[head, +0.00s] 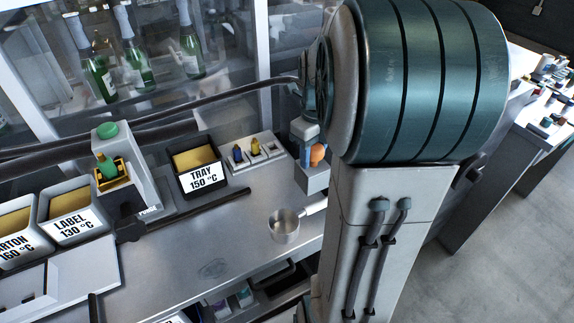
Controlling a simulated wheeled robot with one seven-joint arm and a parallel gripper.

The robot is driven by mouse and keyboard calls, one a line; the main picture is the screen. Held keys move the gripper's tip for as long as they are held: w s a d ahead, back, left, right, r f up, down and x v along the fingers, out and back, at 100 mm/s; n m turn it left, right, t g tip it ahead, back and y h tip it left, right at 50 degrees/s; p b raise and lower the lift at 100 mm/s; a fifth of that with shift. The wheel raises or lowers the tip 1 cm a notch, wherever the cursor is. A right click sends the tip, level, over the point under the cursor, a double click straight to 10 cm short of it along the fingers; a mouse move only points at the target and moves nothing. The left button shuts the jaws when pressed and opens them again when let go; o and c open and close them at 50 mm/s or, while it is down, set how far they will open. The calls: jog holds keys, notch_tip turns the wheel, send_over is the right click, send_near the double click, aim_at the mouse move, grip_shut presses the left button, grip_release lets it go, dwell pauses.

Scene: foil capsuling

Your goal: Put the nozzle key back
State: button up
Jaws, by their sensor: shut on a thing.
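My gripper is not visible in the head view; my own large arm fills the right middle and hides what is behind it. I cannot make out the nozzle key. A small white rack (268,158) at the back of the counter holds small blue (238,154) and yellow (255,146) pieces, apparently nozzles. To its right, partly covered by my arm, stands a grey holder (313,181) with a blue and orange item (317,154).
A black bin marked TRAY (204,197) and a bin marked LABEL (72,238) line the counter (210,250). Bottles (137,65) are behind glass. The front counter is mostly clear.

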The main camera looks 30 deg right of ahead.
jog(key=w+a+f+p, duration=0.2)
jog(key=w+f, duration=0.6)
jog(key=f, duration=0.1)
jog(key=shift+w+f, duration=0.15)
jog(key=shift+w, duration=0.25)
jog(key=shift+f, duration=0.1)
jog(key=shift+f, duration=0.2)
jog(key=o, duration=1.1)
jog(key=shift+r, duration=0.15)
jog(key=shift+o, duration=0.2)
jog(key=shift+r, duration=0.1)
